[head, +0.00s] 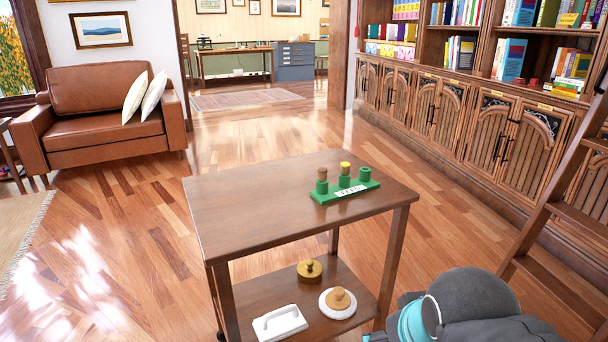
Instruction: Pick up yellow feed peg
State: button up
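The yellow feed peg (345,167) stands upright in the middle holder of a green rack (325,197) on the top of a wooden table (250,205). Only its upper end shows above the green holder. A brown peg (322,173) stands in the left holder. The right holder (365,173) shows no peg. A white label with small dark lettering is on the rack's front. Part of my grey and teal arm shows at the bottom right, apart from the rack; my gripper's fingers are not in view.
The rest of the tabletop is bare. The lower shelf (262,296) holds a brass weight (310,269), a white disc with a wooden knob (338,302) and a white handled block (280,323). A ladder (560,190) and bookcase stand right, a brown sofa (100,105) left.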

aim_at(345, 168)
jog(key=z, duration=2.6)
jog(key=k, duration=1.35)
jog(key=u, duration=1.45)
jog(key=i, duration=1)
jog(key=u, duration=0.05)
